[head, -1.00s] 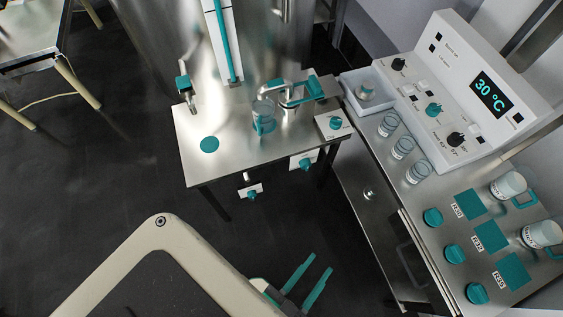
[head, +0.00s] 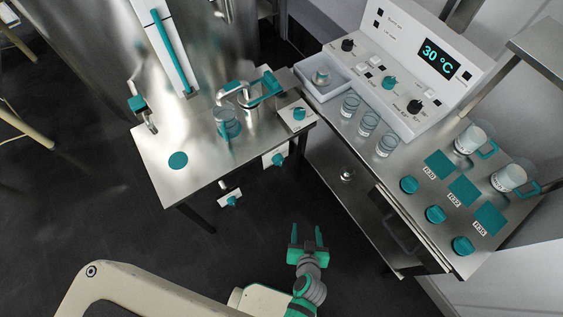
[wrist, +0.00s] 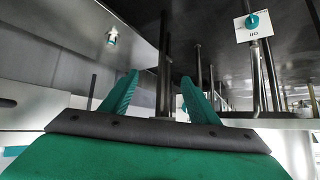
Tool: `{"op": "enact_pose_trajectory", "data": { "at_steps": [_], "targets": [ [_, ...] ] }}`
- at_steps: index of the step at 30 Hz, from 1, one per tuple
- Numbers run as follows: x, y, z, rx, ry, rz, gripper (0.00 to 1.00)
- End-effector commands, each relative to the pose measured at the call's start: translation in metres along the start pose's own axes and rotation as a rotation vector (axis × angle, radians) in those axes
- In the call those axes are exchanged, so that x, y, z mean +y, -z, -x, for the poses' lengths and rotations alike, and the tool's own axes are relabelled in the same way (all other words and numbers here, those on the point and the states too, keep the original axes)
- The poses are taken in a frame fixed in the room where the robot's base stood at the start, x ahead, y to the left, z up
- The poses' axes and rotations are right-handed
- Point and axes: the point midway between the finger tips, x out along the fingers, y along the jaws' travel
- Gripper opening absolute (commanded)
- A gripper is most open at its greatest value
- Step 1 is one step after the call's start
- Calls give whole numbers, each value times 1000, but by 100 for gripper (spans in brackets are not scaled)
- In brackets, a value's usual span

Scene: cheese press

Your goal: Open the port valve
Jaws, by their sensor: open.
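Several teal valve handles show, and I cannot tell which is the port valve. A lever tap (head: 137,104) is at the left of the steel table. A spout with a teal lever (head: 266,87) stands over a glass beaker (head: 228,126). A teal knob on a white box (head: 299,113) is at the table's right end. Two knobs on white plates hang below the front edge, a right one (head: 278,160) and a lower left one (head: 232,201). My gripper (head: 307,230) is open and empty, apart from them all. In the wrist view, its fingers (wrist: 160,78) are spread below a plated knob (wrist: 252,21).
The steel table (head: 180,190) stands before a large steel vat (head: 90,60). At the right, a steel bench (head: 400,225) holds beakers, mugs, teal knobs and a control panel (head: 440,58) reading 30 °C. The dark floor (head: 120,230) left of my gripper is clear.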

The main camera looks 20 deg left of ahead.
Motion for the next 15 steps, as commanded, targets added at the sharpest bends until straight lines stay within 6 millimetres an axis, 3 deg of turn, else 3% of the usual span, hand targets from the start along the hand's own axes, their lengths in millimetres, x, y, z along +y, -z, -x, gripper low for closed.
{"op": "enact_pose_trajectory", "data": {
  "at_steps": [1, 6, 10, 15],
  "targets": [
    [0, 7, -21, -7, 45, 6, 55],
    [-13, 35, -72, -12, 239, 44, 55],
    [-26, 71, -99, 29, 399, 88, 55],
    [-39, 120, -114, 114, 570, 147, 55]
  ]
}}
